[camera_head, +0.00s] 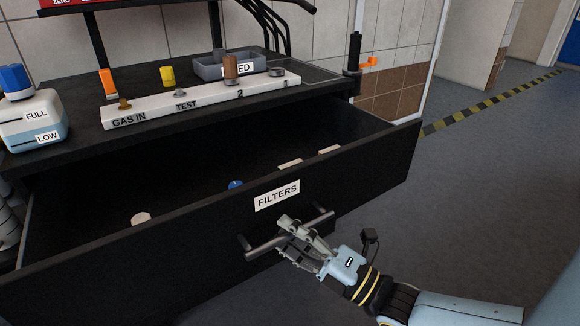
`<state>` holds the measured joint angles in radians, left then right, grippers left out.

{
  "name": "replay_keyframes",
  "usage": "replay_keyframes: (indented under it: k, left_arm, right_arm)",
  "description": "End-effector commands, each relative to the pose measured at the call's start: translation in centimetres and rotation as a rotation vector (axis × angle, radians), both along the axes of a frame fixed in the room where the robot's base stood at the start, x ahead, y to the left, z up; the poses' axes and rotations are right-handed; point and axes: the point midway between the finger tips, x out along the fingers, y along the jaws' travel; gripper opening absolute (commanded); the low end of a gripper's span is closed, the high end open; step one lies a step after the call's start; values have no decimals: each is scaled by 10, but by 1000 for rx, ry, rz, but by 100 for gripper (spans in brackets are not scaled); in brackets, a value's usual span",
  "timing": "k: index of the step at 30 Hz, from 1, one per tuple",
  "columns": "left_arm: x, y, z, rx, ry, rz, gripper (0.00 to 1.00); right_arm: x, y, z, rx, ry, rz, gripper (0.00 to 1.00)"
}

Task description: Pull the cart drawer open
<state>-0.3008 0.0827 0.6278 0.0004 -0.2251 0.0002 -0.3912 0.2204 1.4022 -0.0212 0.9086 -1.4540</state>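The black cart drawer (345,182) with a white "FILTERS" label stands pulled well out of the cart (75,135). Its inside shows from above, with several small items in it, one of them blue (235,185). A dark grey bar handle (265,246) runs across the drawer front below the label. My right gripper (287,228) is at the middle of the handle, with its fingers around the bar. It looks closed on the handle, though the far finger is partly hidden. My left gripper is not in view.
On the cart top are a white strip labelled "GAS IN" and "TEST" (160,105), a grey tray (212,70) and a blue-capped container (45,125) at the left. Open grey floor (480,170) lies to the right, with a yellow-black stripe (490,105).

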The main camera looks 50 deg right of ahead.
Motion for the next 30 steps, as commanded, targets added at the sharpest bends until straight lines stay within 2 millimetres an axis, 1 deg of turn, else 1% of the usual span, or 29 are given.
replay_keyframes:
  k: [2, 5, 12, 15, 18, 22, 30]
  left_arm:
    - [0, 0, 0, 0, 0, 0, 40]
    - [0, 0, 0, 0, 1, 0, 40]
    - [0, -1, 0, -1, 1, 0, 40]
    - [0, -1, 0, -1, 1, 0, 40]
    - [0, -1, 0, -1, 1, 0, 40]
    - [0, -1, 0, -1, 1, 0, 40]
    - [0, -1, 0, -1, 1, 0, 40]
  right_arm:
    - [-6, -1, -2, 0, 2, 0, 38]
    - [-21, -4, -7, 0, 6, 0, 38]
    - [-72, -13, -20, 0, 5, 0, 38]
    - [-91, -16, -24, -1, 4, 0, 38]
    - [-104, -18, -27, 0, 2, 0, 38]
    - [-113, -20, -29, 0, 1, 0, 38]
    - [-114, -20, -29, 0, 0, 0, 38]
